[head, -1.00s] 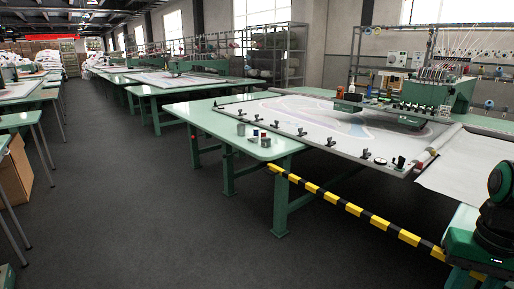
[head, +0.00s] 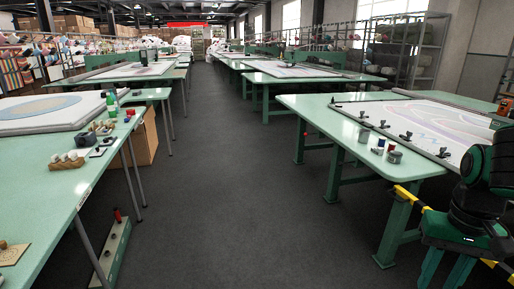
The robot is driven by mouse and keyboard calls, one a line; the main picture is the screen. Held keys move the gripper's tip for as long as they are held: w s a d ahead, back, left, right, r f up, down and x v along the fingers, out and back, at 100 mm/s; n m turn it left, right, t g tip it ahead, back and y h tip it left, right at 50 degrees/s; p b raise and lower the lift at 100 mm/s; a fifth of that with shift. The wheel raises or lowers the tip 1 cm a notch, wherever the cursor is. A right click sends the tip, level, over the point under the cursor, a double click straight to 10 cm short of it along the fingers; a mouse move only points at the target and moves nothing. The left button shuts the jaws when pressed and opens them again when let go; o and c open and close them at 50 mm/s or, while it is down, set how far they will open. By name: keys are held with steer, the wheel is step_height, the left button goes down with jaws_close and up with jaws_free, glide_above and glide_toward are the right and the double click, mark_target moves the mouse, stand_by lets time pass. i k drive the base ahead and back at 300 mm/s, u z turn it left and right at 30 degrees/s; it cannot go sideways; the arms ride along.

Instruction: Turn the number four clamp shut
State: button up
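On the green table (head: 319,115) at right, a frame with a grey edge bar holds a pale cloth (head: 425,120) with coloured outlines. Small dark clamps stand along its near edge: a far one (head: 362,114), a second (head: 385,124), a third (head: 405,136) and a nearer one (head: 444,153). No numbers are readable, so I cannot tell which is number four or whether any is shut. My arm covers the bar's near end and may hide more clamps.
A yellow-black striped bar (head: 411,194) runs beside the table leg. A long green table (head: 60,185) with loose items fills the left. The dark aisle floor (head: 245,200) between is clear.

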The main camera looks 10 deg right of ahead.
mark_target(410, 134)
steer(key=u, duration=0.3)
steer(key=i, duration=2.35)
steer(key=z, duration=1.05)
steer(key=i, duration=0.9)
steer(key=z, duration=0.8)
steer(key=i, duration=0.3)
steer(key=z, duration=0.1)
